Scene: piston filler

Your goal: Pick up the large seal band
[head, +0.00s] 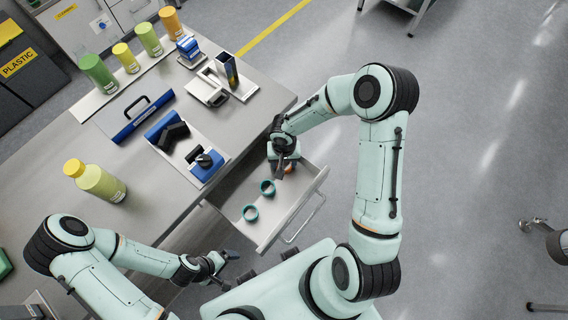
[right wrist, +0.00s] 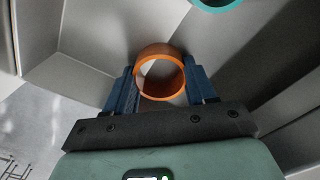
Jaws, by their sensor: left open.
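An orange band (right wrist: 160,75) lies in the open drawer (head: 238,226), between the two fingers of my right gripper (right wrist: 162,88). The fingers sit close on both sides of it; I cannot tell whether they press on it. In the head view the orange band (head: 291,167) is partly hidden by my right gripper (head: 280,172). Which band is the large one is not clear by size. My left gripper (head: 230,270) is open and empty, left of the drawer.
The drawer walls stand close around my right gripper. A teal band (right wrist: 217,3) shows at the wrist view's top edge. Floor right of the drawer is clear.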

